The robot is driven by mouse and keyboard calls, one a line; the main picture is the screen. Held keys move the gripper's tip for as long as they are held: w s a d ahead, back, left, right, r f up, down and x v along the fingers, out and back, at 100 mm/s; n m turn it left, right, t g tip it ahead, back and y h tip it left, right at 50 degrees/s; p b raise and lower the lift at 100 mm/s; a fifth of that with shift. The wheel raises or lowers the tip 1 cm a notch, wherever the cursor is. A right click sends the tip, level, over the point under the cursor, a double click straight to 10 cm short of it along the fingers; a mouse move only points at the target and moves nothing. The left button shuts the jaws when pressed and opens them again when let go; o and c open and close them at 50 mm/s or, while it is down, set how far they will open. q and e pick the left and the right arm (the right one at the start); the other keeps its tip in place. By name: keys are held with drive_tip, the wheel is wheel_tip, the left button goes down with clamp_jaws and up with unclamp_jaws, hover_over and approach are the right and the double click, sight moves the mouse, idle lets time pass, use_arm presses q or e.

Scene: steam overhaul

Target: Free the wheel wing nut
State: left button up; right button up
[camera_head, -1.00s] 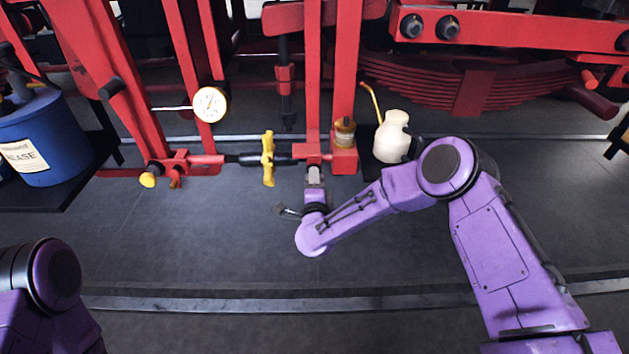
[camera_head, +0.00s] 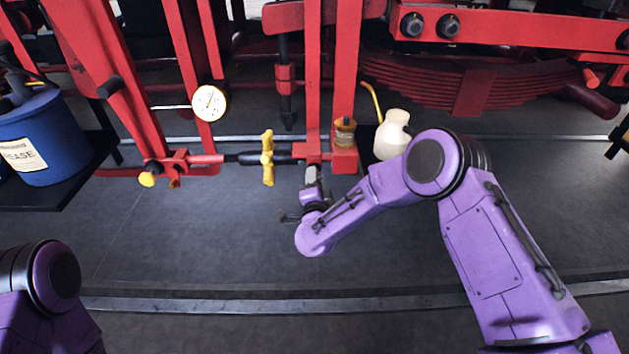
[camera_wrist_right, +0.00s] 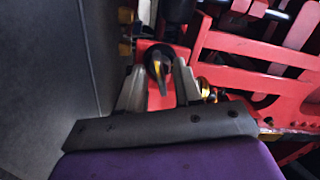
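A black round hub with a yellow wing (camera_wrist_right: 158,68), which looks like a wing nut, sits against a red block in the right wrist view. My right gripper (camera_wrist_right: 158,88) is open, with one grey finger on each side just short of the hub; I cannot tell if either touches it. In the head view my right gripper (camera_head: 313,172) points at the underside of the red block (camera_head: 343,160), and that nut is hidden. A larger yellow winged piece (camera_head: 267,158) stands upright on a dark rod to the left. Only part of my left arm shows, at lower left.
A cream oil can (camera_head: 391,136) stands near my right forearm. A blue grease bucket (camera_head: 45,140) is on a shelf at left. The floor (camera_head: 200,245) in front is clear.

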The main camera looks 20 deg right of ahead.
drive_tip(key=b+v, duration=0.2)
drive_tip(key=v, duration=0.8)
drive_tip(key=shift+s, duration=0.3)
drive_tip(key=s+d+f+n+g+y, duration=0.3)
drive_tip(key=s+f+n+g, duration=0.45)
drive_tip(key=s+f, duration=0.55)
drive_tip(key=s+d+f+n+g, duration=0.1)
drive_tip(key=s+d+f+g, duration=0.1)
drive_tip(key=s, duration=0.5)
drive_tip(key=s+d+f+n+g+h, duration=0.1)
drive_tip(key=s+d+f+g, duration=0.1)
drive_tip(key=s+d+f, duration=0.3)
drive_tip(key=s+d+f+n+g, duration=0.1)
drive_tip(key=s+d+f, duration=0.3)
drive_tip(key=s, duration=0.5)
drive_tip(key=shift+s+f+g, duration=0.3)
drive_tip(key=shift+f+g, duration=0.2)
drive_tip(key=shift+g, duration=0.35)
